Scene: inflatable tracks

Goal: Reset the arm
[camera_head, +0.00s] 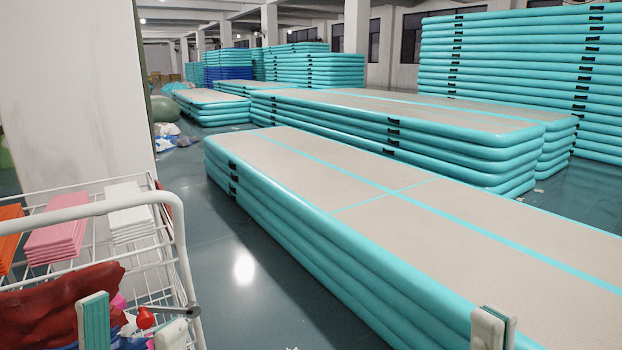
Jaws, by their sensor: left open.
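My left gripper (133,328) is at the bottom left, in front of the white wire cart (182,255). Its two fingertips stand apart, one with a teal inner pad and one white. Nothing is clearly held between them. My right gripper (493,328) shows only its pale fingertips at the bottom edge, in front of the nearest stack of inflatable tracks (400,215). The fingertips overlap in this view, so their gap is unclear. Most of both arms is out of view.
The cart carries orange (10,238), pink (58,232) and white (130,216) flat stacks, with a red bag (62,303) lower down. A white pillar (75,95) stands behind it. More teal track stacks fill the back. Open floor (245,265) lies between cart and tracks.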

